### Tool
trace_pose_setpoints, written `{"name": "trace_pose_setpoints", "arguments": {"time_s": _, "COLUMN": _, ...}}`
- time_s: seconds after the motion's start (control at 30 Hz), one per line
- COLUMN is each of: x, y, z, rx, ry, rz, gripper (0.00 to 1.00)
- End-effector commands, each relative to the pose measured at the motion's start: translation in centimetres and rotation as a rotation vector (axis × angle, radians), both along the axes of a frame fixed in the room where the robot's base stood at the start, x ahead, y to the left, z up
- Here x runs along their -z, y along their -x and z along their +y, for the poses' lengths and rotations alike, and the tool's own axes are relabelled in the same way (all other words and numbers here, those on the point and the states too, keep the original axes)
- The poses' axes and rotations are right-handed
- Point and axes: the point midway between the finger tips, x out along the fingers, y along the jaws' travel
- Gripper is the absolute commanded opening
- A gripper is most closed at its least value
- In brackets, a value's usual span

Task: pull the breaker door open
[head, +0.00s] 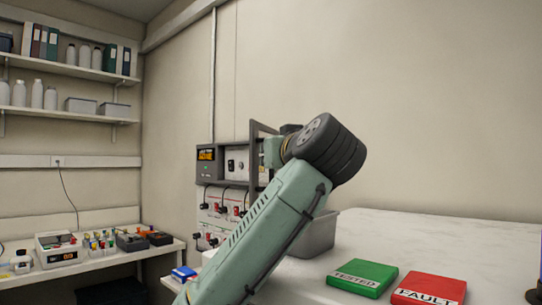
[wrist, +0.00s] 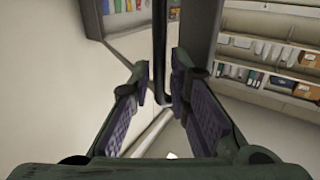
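The grey breaker panel (head: 222,165) is on the wall at centre left in the head view, with a small lit display and several plugs below it. A dark-framed door (head: 263,128) stands out at its right side, seems ajar, and is partly hidden by my arm. In the wrist view a dark vertical bar (wrist: 160,50), apparently the door's handle, ends in a bend low down. My gripper (wrist: 160,88) has its purple-padded fingers apart, one on each side of the bar. Contact with the bar cannot be made out. The fingers are hidden in the head view.
A grey bin (head: 318,236) stands on the white counter (head: 470,235) just behind my arm. A green TESTED block (head: 362,277) and a red FAULT block (head: 430,288) lie in front. A bench (head: 110,262) with equipment and wall shelves (head: 75,112) are at left.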

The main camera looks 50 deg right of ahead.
Motion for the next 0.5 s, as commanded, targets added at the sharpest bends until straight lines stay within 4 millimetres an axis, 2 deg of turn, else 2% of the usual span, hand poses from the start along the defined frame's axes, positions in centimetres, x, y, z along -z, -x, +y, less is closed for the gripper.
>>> {"name": "trace_pose_setpoints", "arguments": {"time_s": 0.3, "x": -0.1, "y": 5.7, "z": 3.6, "rx": 0.004, "ry": 0.002, "rz": -0.005, "gripper": 0.17}}
{"name": "trace_pose_setpoints", "arguments": {"time_s": 0.5, "x": -0.3, "y": 8.2, "z": 5.5, "rx": -0.001, "ry": 0.004, "rz": -0.006, "gripper": 0.17}}
